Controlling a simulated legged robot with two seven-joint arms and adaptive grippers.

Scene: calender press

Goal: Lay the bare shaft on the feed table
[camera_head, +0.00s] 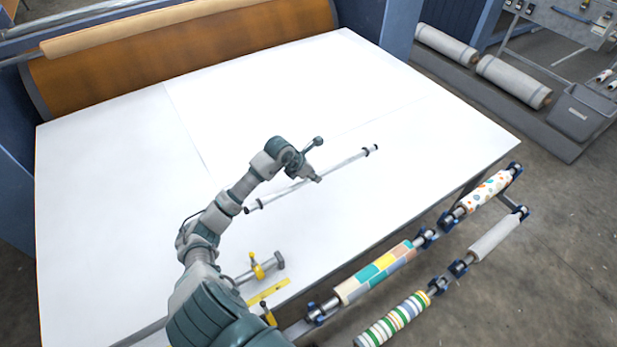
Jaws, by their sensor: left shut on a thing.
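The bare shaft (347,162) is a thin silvery rod with dark ends. It lies slantwise in the picture over the white feed table (110,190), from lower left to upper right. My left gripper (312,172) is shut on the shaft near its middle, and the gripper and wrist hide part of it. I cannot tell whether the shaft touches the table top or is held just above it. My right gripper is not in view.
Rollers with patterned sleeves, one with coloured blocks (376,272) and one striped (393,320), sit on a rack at the table's front right edge. A yellow-handled tool (257,268) and yellow strip (268,292) lie near the front edge. The table's left and back are clear.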

